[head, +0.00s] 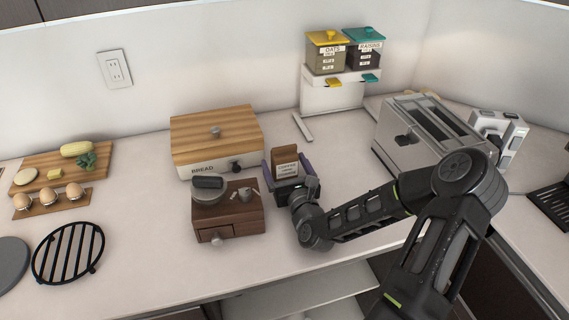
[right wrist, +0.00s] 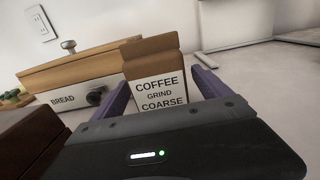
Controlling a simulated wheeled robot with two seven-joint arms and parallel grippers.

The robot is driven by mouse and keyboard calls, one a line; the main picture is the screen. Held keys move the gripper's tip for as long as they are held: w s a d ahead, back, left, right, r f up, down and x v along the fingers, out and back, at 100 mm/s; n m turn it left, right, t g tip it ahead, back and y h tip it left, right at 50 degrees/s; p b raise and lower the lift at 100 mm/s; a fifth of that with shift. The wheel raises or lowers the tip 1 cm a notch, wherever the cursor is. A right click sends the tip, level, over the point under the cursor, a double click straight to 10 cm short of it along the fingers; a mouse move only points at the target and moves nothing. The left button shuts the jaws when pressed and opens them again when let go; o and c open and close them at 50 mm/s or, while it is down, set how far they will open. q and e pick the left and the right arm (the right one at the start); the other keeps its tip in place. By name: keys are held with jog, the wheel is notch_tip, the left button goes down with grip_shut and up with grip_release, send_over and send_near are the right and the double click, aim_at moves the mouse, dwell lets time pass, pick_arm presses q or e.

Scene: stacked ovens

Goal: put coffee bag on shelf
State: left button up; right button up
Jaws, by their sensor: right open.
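The coffee bag (head: 286,164) is brown paper with a white label and stands upright on the counter, right of the bread box. In the right wrist view the coffee bag (right wrist: 155,80) reads "COFFEE GRIND COARSE". My right gripper (head: 289,173) is open, with its purple fingers on either side of the bag. The fingers also show in the right wrist view (right wrist: 163,85), left and right of the bag. The bag's lower part is hidden behind the gripper body. A pale shelf (head: 262,306) shows below the counter's front edge. My left gripper is out of view.
A wooden coffee grinder (head: 228,214) stands close left of my right gripper, with the bread box (head: 217,142) behind it. A toaster (head: 432,135) and a dispenser stand (head: 332,92) are at the right and back. The counter's front middle is clear.

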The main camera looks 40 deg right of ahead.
jog(key=x, duration=0.3)
jog(key=shift+w, duration=0.15)
dwell(0.4)
jog(key=c, duration=1.7)
jog(key=shift+r, duration=0.1)
jog(key=shift+r+p, duration=0.5)
jog(key=shift+r, duration=4.45)
